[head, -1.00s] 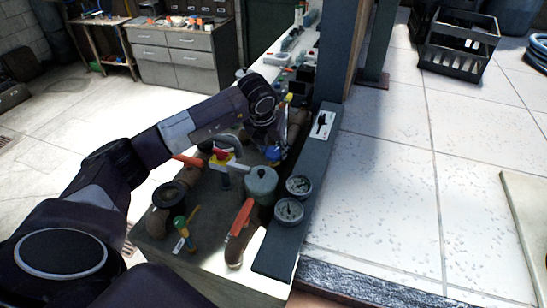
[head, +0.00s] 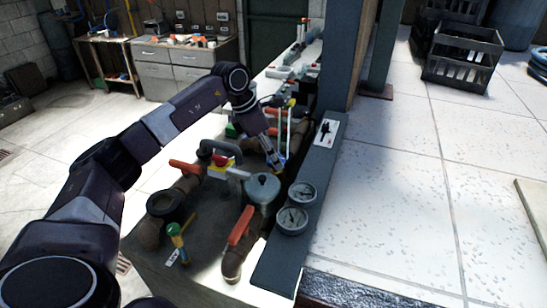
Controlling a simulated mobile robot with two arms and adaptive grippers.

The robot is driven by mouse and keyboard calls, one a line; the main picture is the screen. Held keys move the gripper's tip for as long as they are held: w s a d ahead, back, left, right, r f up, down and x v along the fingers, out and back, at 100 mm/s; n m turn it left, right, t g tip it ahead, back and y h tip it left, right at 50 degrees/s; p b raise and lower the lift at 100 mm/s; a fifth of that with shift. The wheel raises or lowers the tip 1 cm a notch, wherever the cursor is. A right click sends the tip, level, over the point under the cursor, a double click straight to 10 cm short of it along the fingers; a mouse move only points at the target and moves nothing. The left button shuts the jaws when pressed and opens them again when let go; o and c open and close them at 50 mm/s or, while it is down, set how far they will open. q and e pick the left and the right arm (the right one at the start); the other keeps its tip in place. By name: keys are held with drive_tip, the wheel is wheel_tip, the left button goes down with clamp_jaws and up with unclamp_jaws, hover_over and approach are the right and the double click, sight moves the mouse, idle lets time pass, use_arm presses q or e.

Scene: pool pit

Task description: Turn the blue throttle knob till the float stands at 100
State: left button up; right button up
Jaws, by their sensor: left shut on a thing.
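The blue throttle knob (head: 279,163) shows only in part, low beside the clear upright tubes, behind the grey capped canister. My left gripper (head: 276,158) reaches down onto it from the far side of the pipework and is shut on it. The fingers hide much of the knob. A pale upright tube (head: 290,130) stands just right of the gripper, but I cannot make out the float or its scale reading. My right gripper is not in view.
A grey canister (head: 262,188), an orange-handled valve (head: 240,226) and another orange lever (head: 185,167) crowd the pipework. Two round gauges (head: 292,220) sit on the dark rail (head: 300,240). Tiled floor to the right is clear up to a black crate (head: 462,60).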

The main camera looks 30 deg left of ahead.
use_arm(q)
drive_tip(key=m, duration=0.2)
drive_tip(key=m+g+h, duration=0.1)
drive_tip(key=m, duration=0.1)
drive_tip(key=shift+w+a+m, duration=0.15)
drive_tip(key=shift+w+m, duration=0.05)
drive_tip(key=shift+m, duration=0.2)
drive_tip(key=shift+g, duration=0.3)
drive_tip(key=o, duration=1.1)
drive_tip(key=shift+o, duration=0.2)
drive_tip(key=v, duration=1.2)
drive_tip(key=shift+f, duration=0.1)
